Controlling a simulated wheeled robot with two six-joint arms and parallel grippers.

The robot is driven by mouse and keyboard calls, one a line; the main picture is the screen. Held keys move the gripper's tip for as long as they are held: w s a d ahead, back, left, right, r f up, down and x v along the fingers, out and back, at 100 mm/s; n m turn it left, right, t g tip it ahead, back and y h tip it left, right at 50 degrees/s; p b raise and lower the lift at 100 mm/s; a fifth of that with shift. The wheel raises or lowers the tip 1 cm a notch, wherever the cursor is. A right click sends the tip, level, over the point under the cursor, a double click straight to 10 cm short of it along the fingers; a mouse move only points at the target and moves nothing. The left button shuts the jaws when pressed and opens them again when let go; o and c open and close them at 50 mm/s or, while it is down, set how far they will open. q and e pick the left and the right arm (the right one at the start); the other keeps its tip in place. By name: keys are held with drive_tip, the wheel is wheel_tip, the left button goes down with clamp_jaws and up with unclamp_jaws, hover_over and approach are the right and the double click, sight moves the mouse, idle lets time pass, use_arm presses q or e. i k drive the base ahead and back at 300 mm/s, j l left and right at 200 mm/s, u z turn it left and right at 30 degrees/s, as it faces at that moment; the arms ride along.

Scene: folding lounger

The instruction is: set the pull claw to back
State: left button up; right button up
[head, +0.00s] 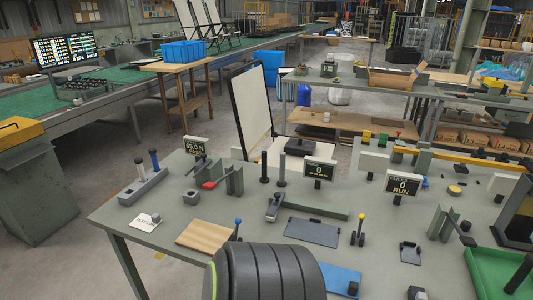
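I cannot tell for certain which part is the pull claw. One candidate is a small grey fixture with a red piece (209,185), low on the bench beside two grey upright plates (234,178) and in front of a display reading 65.0 N PASS (196,146). Another is a grey clamp-like part (273,207) at the left end of a dark green bar (315,205). A folding lounger (250,108) with a pale panel and black frame stands raised behind the bench. Neither gripper can be made out; a large black ribbed arm part of mine fills the bottom centre.
The grey-green bench (150,255) is crowded. A wooden board (207,235), a blue-knobbed lever (238,222), a yellow-knobbed lever (361,225) and a dark plate (312,232) stand near the front. A green tray (480,275) is at right.

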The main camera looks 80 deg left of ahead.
sight(204, 161)
drive_tip(key=k+u, duration=0.1)
drive_tip(key=u, duration=3)
